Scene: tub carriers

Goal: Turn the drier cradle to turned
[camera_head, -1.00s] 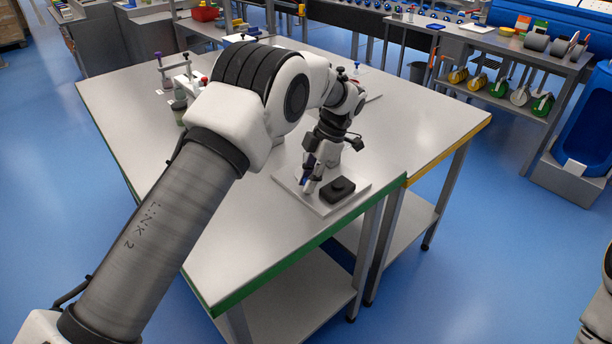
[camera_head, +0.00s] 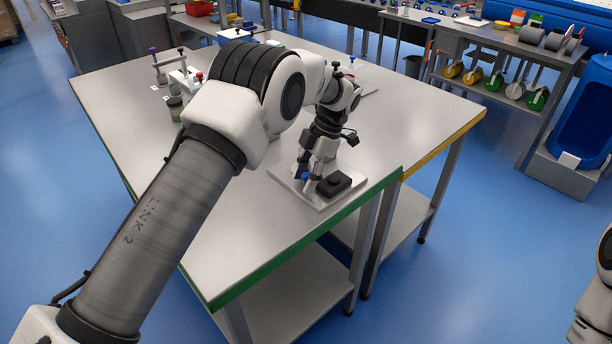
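A pale square plate (camera_head: 322,203) lies near the front right corner of the table, with a black block (camera_head: 333,185) on it. A small blue part (camera_head: 302,175) shows beside my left gripper's fingers. I cannot tell which of these belongs to the drier cradle, or how it is turned. My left gripper (camera_head: 309,185) points down over the plate, just left of the black block. Its fingers are small and partly hidden, so whether they are open or shut on the blue part is unclear. My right gripper is out of view.
A shelf unit with spools (camera_head: 515,90) is behind right.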

